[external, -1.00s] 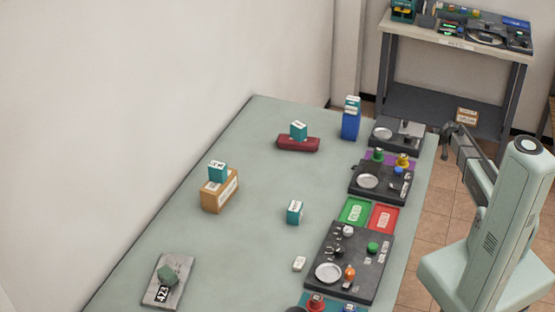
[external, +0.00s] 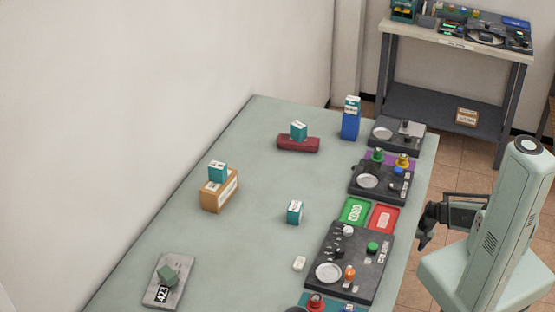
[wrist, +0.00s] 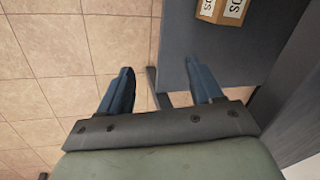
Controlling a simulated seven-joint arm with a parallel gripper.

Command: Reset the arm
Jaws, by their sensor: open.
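My gripper (external: 426,226) is beside the right edge of the green-grey table (external: 262,195), near the red and green trays, and looks clear of it. In the wrist view, my gripper (wrist: 165,90) has its two blue-grey fingers spread wide with nothing between them. Below it are floor tiles and part of a dark shelf with a cardboard box (wrist: 222,10). My arm is folded in close to its pale green column at the right.
Black consoles (external: 345,265) line the table's right side, with a green tray (external: 355,211) and a red tray (external: 383,217) between. Teal boxes stand on a tan block (external: 222,194), a maroon block (external: 298,144) and a blue block (external: 350,126). A workbench (external: 455,48) stands behind.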

